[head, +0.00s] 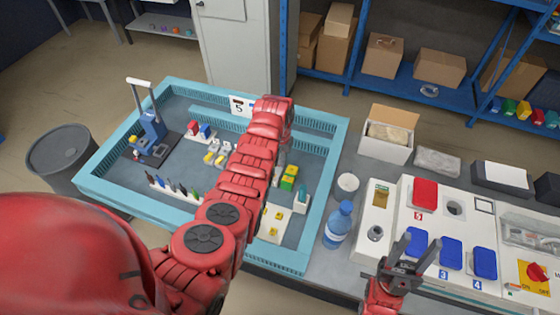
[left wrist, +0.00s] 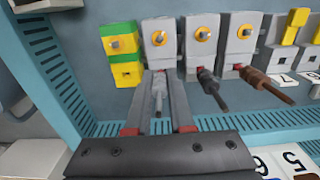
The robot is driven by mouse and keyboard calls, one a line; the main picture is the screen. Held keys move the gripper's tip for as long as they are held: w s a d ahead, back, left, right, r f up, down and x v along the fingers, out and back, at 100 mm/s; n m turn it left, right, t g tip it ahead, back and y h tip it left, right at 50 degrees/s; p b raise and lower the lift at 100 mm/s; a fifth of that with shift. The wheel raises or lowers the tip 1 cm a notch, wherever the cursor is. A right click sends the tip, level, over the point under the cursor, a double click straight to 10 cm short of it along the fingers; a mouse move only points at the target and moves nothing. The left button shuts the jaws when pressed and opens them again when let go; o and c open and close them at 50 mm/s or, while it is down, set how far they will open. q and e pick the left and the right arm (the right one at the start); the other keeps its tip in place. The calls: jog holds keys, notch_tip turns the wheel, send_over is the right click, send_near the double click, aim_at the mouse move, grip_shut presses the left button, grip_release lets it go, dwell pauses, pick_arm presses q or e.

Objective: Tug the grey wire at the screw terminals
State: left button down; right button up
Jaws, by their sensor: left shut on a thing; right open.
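In the left wrist view the grey wire (left wrist: 159,98) comes out of the grey screw terminal (left wrist: 160,54) with an orange-ringed screw, right of a green-yellow terminal (left wrist: 123,55). My left gripper (left wrist: 162,88) is shut on this wire, one finger on each side, just in front of the terminal. My right gripper (head: 402,255) is open and empty above the white panel with blue covers.
A black wire (left wrist: 210,88) and a brown wire (left wrist: 268,83) stick out of neighbouring terminals. A blue-walled tray (head: 333,160) surrounds the work area. A bottle (head: 338,224) and a white cup (head: 347,184) stand between tray and panel (head: 400,205).

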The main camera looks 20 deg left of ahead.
pick_arm(q)
jog(key=shift+d, duration=0.2)
jog(key=c, duration=0.7)
grip_release()
jog(key=shift+a, duration=0.15)
jog(key=o, duration=0.4)
notch_tip(320, 180, up, 7)
jog(key=p, duration=0.3)
jog(key=shift+f, duration=0.15)
jog(key=shift+r, duration=0.4)
